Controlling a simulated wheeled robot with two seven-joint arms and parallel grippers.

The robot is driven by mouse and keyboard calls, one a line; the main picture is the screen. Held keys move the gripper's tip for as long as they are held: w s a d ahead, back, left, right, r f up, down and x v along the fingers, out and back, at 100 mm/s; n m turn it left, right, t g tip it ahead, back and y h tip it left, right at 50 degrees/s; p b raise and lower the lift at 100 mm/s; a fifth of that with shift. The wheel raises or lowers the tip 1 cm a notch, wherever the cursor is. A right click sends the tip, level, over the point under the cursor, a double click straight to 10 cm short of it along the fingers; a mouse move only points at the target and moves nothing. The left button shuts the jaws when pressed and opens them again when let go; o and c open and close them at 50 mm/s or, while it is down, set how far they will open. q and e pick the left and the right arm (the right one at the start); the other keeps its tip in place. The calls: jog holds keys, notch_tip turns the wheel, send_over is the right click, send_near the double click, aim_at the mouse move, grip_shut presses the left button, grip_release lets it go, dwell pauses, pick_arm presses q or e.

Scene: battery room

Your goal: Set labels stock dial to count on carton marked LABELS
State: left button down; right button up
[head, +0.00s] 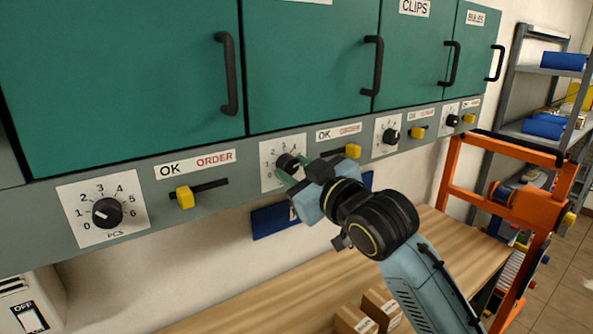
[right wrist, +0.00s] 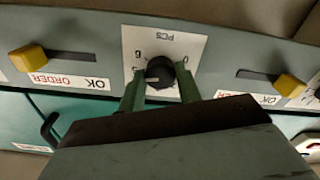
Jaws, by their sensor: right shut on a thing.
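My right gripper (head: 290,172) is shut on the black dial knob (head: 286,160) of the second dial from the left. In the right wrist view, upside down, its two fingers stand either side of the knob (right wrist: 158,70). The white dial plate (head: 268,177), marked PCS, is partly covered by the gripper. A pale pointer mark on the knob points left in that view; the number it meets is unclear. The name plate of the door above this dial is cut off at the top. Two cartons (head: 352,320) (head: 382,301) stand on the bench; their markings are unreadable. My left gripper is out of view.
Beside each dial is a yellow OK/ORDER slider (head: 185,197). Another dial (head: 107,213) is at far left. Green doors with black handles (head: 228,75) are above. The wooden bench (head: 250,305) lies below; an orange rack (head: 530,205) stands at right.

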dwell(0.5)
jog(key=o, duration=1)
jog(key=shift+c, duration=0.2)
jog(key=b+v, duration=0.3)
jog(key=v, duration=1)
jog(key=shift+s, duration=0.2)
jog(key=shift+d, duration=0.1)
